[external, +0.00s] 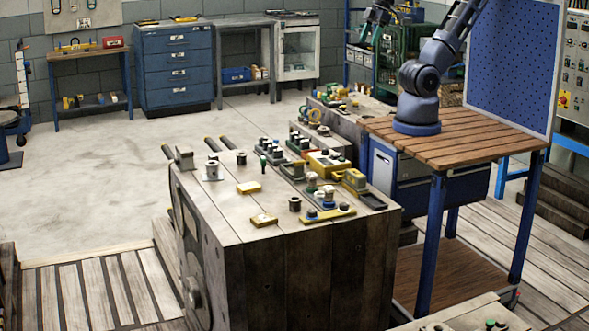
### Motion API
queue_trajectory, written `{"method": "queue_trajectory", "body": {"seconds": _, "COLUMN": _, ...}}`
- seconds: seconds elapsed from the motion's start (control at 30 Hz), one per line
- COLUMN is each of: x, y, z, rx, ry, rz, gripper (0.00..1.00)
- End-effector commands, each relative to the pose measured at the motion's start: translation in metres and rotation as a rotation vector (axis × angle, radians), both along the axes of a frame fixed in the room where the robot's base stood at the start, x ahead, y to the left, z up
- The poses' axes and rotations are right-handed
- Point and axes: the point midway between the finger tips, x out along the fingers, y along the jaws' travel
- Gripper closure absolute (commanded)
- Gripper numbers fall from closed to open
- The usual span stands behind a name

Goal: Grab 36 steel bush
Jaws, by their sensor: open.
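Several small bush-like cylinders stand on the dark wooden block bench in the external view. A grey one (212,170) sits on a pale plate at the left, a dark one (241,158) is behind it, and another dark one (295,204) is near the front middle. No size marking is readable, so I cannot tell which is the 36 steel bush. My arm rises from the slatted table at the right and leaves the picture at the top. My gripper (369,34) appears small at the top, open, far above and behind the bench; it touches no bush.
The block bench (300,262) also carries yellow blocks (263,220), a yellow box (328,163), and racks of dark and coloured pegs (272,152). A blue pegboard (510,60) stands behind the slatted table (470,128). Open floor (90,195) lies to the left.

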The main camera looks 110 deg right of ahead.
Motion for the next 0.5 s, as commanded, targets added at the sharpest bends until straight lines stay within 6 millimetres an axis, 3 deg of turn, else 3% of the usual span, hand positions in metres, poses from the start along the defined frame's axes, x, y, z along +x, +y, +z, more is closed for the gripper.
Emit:
{"method": "queue_trajectory", "body": {"seconds": 0.17, "x": 0.019, "y": -0.002, "z": 0.003, "rx": 0.022, "ry": 0.018, "rz": -0.041, "gripper": 0.43}}
{"method": "queue_trajectory", "body": {"seconds": 0.5, "x": 0.096, "y": -0.015, "z": 0.001, "rx": 0.101, "ry": 0.083, "rz": -0.219, "gripper": 0.43}}
